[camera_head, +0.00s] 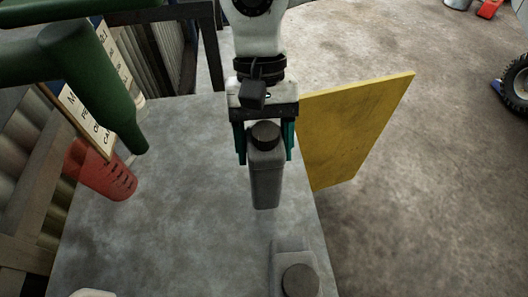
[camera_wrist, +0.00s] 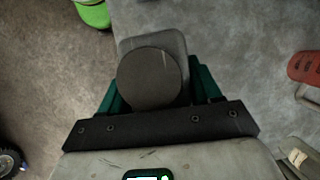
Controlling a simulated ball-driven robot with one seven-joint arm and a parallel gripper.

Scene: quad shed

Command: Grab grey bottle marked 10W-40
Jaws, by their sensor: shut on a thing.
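A grey bottle (camera_head: 266,180) with a dark round cap is held upright between the green fingers of my gripper (camera_head: 265,150). In the wrist view its cap and grey shoulder (camera_wrist: 155,75) sit between the two green fingers of my gripper (camera_wrist: 155,92). No marking on it can be read from here. A second grey bottle (camera_head: 290,255) with a dark cap stands at the front edge of the head view, apart from my gripper. Its label is not visible either. Whether the held bottle touches the grey tabletop (camera_head: 180,200) is hard to tell.
A yellow panel (camera_head: 355,125) stands beside the table's right edge. A wheel (camera_head: 517,85) is at far right. The floor between is clear.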

